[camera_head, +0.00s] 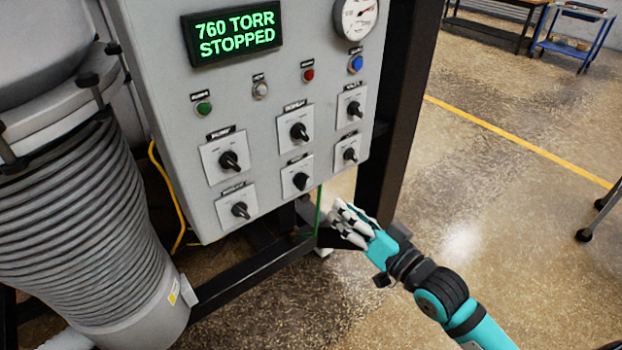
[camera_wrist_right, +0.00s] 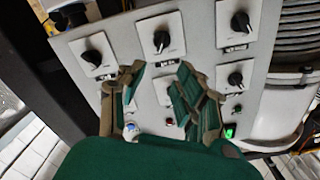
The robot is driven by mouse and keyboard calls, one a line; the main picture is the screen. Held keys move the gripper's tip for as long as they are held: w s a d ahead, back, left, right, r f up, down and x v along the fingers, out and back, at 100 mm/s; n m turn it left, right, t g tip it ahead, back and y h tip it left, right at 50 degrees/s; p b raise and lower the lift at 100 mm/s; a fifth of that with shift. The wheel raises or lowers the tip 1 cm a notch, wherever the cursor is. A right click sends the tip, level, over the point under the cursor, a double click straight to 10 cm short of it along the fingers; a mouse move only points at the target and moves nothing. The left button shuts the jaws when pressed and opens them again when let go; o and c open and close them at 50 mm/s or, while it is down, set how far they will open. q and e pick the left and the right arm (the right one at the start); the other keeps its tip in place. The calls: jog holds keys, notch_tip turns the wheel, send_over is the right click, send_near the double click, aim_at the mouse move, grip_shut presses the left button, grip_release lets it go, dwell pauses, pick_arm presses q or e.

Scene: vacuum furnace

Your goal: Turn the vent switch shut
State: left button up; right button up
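The grey control panel (camera_head: 270,120) carries several black rotary switches on white plates, in two rows. Their labels are too blurred to read, so I cannot tell which is the vent switch. The lower row has a left switch (camera_head: 240,210), a middle switch (camera_head: 301,181) and a right switch (camera_head: 350,154). My right gripper (camera_head: 350,225) is below the panel's lower right corner, apart from it. In the right wrist view, its fingers (camera_wrist_right: 158,92) are spread with nothing between them, facing the panel. They partly hide some switches there. My left gripper is not in view.
A green display (camera_head: 235,33) reads 760 TORR STOPPED. A gauge (camera_head: 355,17) and coloured buttons sit above the switches. A dark frame post (camera_head: 402,100) stands right of the panel. A ribbed cylinder (camera_head: 85,220) stands left. The floor at right is mostly clear.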

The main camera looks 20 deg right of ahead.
aim_at(308, 180)
jog(key=p+x, duration=0.1)
jog(key=x, duration=0.9)
jog(key=shift+w+a+p, duration=0.1)
jog(key=shift+w+p, duration=0.1)
jog(key=shift+p, duration=0.15)
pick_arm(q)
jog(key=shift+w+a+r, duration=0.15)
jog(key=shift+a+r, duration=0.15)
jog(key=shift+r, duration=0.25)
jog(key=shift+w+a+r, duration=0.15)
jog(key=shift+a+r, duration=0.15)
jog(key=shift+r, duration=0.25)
pick_arm(e)
jog(key=shift+x, duration=0.75)
jog(key=shift+f, duration=0.1)
jog(key=shift+c, duration=0.2)
grip_shut()
